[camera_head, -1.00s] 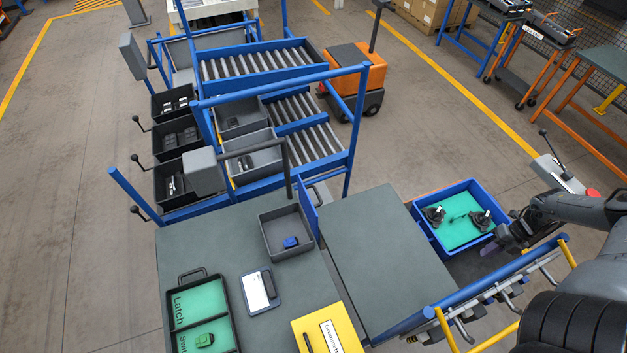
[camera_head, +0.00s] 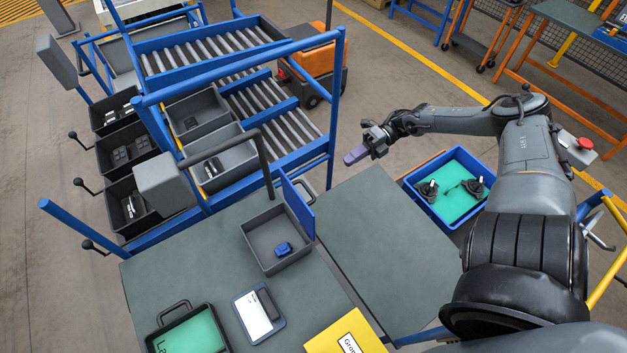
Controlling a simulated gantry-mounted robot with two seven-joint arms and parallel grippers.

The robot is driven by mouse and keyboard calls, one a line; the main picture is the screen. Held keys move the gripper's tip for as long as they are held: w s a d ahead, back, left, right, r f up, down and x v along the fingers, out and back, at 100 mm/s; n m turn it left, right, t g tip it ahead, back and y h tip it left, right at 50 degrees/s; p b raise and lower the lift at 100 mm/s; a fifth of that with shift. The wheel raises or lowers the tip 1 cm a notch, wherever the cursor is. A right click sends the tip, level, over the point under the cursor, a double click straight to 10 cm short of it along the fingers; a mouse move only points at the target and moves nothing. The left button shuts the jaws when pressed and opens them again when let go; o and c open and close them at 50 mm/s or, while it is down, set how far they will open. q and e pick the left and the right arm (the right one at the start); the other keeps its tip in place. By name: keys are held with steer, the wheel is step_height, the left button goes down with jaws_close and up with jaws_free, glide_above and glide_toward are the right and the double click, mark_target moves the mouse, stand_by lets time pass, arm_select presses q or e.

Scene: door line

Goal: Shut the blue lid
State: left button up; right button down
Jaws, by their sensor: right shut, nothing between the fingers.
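The blue lid (camera_head: 298,206) stands open and upright along the right edge of a grey box (camera_head: 258,265) on the workbench. A small blue object (camera_head: 283,249) lies inside the box. My right gripper (camera_head: 354,155) is shut and empty, with purple fingers pointing left. In the picture it is above and to the right of the lid, apart from it. My left gripper is not in view.
A bare grey-green table (camera_head: 385,250) lies right of the box. A blue bin (camera_head: 432,207) with black parts stands beyond it. A blue-framed roller rack (camera_head: 250,85) rises behind the bench. A tablet (camera_head: 258,312) and yellow folder (camera_head: 345,335) lie in front.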

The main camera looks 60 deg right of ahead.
steer(key=b+x, duration=0.2)
steer(key=x, duration=1)
steer(key=shift+a, duration=0.2)
steer(key=shift+f, duration=0.1)
